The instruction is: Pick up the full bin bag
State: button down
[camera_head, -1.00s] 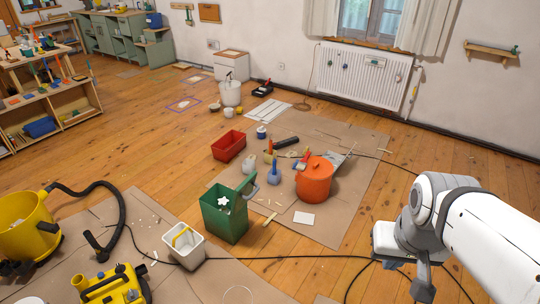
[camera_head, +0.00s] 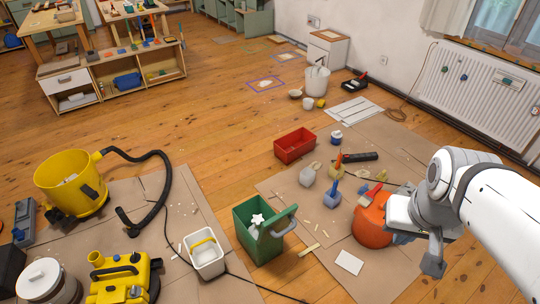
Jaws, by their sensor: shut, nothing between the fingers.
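I cannot pick out a full bin bag for certain in the head view. A small pale, pouch-like item (camera_head: 309,174) stands on the brown sheet, and a blue-grey item (camera_head: 332,193) is beside it; both are too small to identify. A rounded orange container (camera_head: 370,222) stands to their right, partly hidden behind my arm. My gripper (camera_head: 433,264) hangs at the right, in front of the orange container in the picture. It is shut and empty.
A green bin (camera_head: 248,232) with a white star, a white bucket (camera_head: 206,256), a red crate (camera_head: 295,146) and a yellow tub (camera_head: 68,187) stand on the floor. A black hose (camera_head: 166,190) and a cable cross the sheets. Bare wooden floor lies at centre left.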

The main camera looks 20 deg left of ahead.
aim_at(254, 230)
jog(key=u, duration=0.55)
jog(key=i, duration=0.9)
jog(key=u, duration=0.5)
jog(key=k, duration=0.95)
jog(key=u, duration=0.05)
jog(key=i, duration=1.45)
jog(key=z, duration=0.25)
